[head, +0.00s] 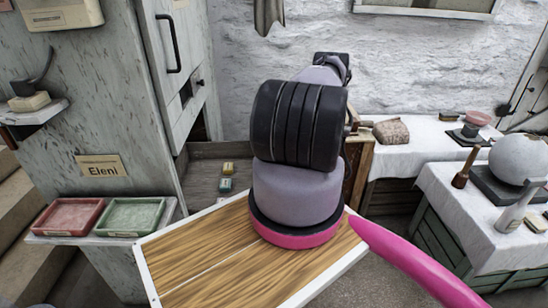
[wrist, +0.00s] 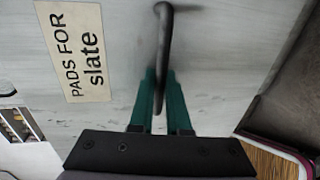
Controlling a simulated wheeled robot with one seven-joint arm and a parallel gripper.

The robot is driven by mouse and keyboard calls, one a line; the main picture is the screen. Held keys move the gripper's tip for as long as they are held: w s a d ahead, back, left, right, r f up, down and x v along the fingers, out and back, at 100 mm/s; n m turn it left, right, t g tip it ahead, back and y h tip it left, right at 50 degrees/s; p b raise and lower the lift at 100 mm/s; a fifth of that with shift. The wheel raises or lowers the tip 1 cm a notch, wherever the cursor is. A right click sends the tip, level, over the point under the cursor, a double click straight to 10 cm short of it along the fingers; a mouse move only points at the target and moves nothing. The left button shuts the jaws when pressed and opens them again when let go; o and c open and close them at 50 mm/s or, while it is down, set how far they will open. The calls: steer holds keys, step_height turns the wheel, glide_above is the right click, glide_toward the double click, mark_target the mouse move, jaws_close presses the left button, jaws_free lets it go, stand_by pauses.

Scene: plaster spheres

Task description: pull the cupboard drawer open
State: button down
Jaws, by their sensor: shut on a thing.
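The grey wooden cupboard (head: 125,95) stands at the left in the head view. Its drawer (head: 205,170) is out, and a yellow pad (head: 228,167) and a teal pad (head: 225,185) show inside it. My arm hides the drawer's front end there. In the wrist view, the pale drawer front (wrist: 220,50) carries a label (wrist: 75,50) reading "PADS FOR slate". My gripper (wrist: 161,75) has its green fingers on either side of the black bar handle (wrist: 163,45), shut on it. The gripper is hidden behind my arm in the head view.
A red tray (head: 68,217) and a green tray (head: 132,217) sit on a ledge at the cupboard's near side. A white-draped table (head: 455,210) with a plaster sphere (head: 518,157) stands at the right. Bare floor shows between the arm and that table.

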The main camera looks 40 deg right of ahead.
steer(key=c, duration=1.2)
jaws_free()
steer(key=shift+o, duration=0.2)
steer(key=v, duration=1)
steer(key=shift+s+d, duration=0.2)
steer(key=shift+d, duration=0.15)
steer(key=shift+r, duration=0.1)
